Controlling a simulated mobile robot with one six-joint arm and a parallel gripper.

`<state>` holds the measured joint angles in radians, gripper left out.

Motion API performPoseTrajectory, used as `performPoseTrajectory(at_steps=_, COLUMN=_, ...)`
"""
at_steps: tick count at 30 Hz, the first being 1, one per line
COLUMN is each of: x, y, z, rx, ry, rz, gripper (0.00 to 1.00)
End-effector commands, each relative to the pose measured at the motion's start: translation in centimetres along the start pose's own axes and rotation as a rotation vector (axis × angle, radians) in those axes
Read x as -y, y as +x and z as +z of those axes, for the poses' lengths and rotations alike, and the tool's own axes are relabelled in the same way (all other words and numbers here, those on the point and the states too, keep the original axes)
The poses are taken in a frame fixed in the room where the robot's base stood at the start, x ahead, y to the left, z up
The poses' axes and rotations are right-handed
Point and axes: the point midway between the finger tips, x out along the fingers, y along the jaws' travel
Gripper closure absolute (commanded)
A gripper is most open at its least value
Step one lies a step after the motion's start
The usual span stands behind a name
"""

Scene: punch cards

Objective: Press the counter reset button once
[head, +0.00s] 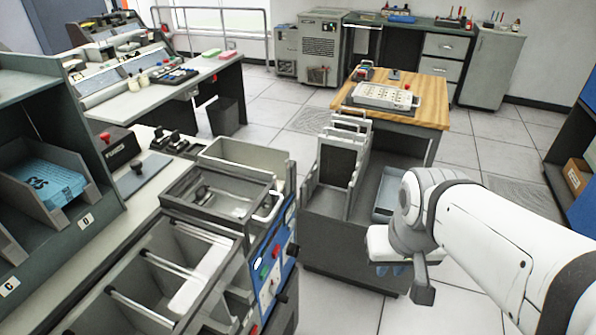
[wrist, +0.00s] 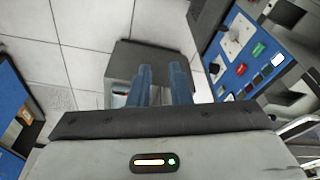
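A blue control panel (head: 275,262) is on the front of the grey machine at lower centre in the head view. It carries a green button (head: 276,250), a white oval button (head: 258,263), a red button and dark knobs. I cannot read which one is the counter reset. In the wrist view the panel (wrist: 238,38) is at upper right, with the green button (wrist: 258,49), red button (wrist: 241,69) and white button (wrist: 278,59). My gripper (head: 387,270) is right of the panel and apart from it. Its blue fingers (wrist: 163,75) are parted with nothing between them.
A grey cart (head: 345,240) with upright racks stands between the panel and my gripper. A wooden-topped table (head: 434,105) is behind it. A dark box with a red button (head: 105,137) sits on the left counter. Tiled floor (head: 410,312) is open below my gripper.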

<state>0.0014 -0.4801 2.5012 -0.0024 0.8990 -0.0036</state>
Motion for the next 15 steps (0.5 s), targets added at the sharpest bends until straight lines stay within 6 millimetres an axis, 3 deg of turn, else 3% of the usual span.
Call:
performPoseTrajectory(at_steps=6, x=0.0, y=0.0, z=0.0, rx=0.0, ry=0.0, rz=0.0, gripper=1.0)
performPoseTrajectory(at_steps=15, x=0.0, y=0.0, z=0.0, rx=0.0, ry=0.0, rz=0.0, gripper=1.0)
